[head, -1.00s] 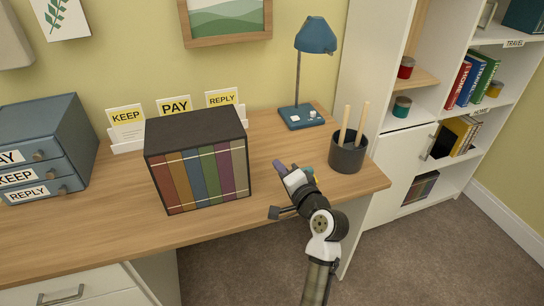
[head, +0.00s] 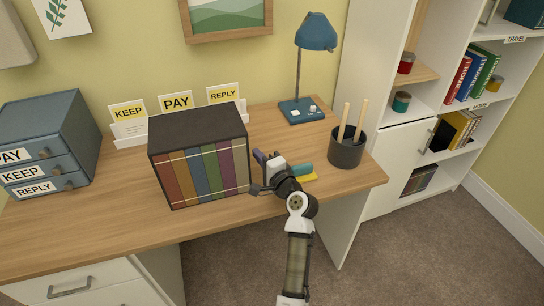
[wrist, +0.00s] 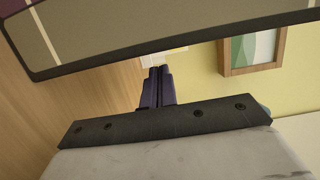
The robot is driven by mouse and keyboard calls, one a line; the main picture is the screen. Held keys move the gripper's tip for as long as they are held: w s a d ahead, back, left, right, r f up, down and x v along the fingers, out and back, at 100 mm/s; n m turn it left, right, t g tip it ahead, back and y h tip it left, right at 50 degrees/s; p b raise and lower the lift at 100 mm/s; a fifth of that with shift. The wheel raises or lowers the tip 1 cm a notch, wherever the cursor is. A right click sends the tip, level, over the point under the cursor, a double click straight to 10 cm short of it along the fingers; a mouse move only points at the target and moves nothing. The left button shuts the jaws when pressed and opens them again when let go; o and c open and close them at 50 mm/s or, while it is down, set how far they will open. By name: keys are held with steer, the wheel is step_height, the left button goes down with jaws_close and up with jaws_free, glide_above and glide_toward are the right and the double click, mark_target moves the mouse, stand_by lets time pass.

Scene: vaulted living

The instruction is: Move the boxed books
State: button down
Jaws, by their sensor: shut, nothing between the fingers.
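The boxed books (head: 205,172) are a dark slipcase of several coloured volumes, spines facing front, standing upright on the wooden desk (head: 80,222). My gripper (head: 258,157) is low over the desk just right of the box's right end. Its fingers are shut together with nothing between them. Whether they touch the box I cannot tell. In the wrist view the shut purple fingers (wrist: 156,88) point away, and a dark-edged beige panel, apparently the box (wrist: 140,30), fills the top. The box's back and left end are hidden.
A letter rack (head: 130,132) marked KEEP, PAY and REPLY stands behind the box. Blue drawers (head: 48,130) are left, a blue lamp (head: 302,112) back right, a pencil cup (head: 346,152) right. A teal item (head: 300,169) and yellow note (head: 308,177) lie beside my gripper. Desk left of the box is clear.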

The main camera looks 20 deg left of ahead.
steer(key=shift+s+a, duration=0.45)
steer(key=shift+a, duration=0.2)
steer(key=shift+a, duration=0.1)
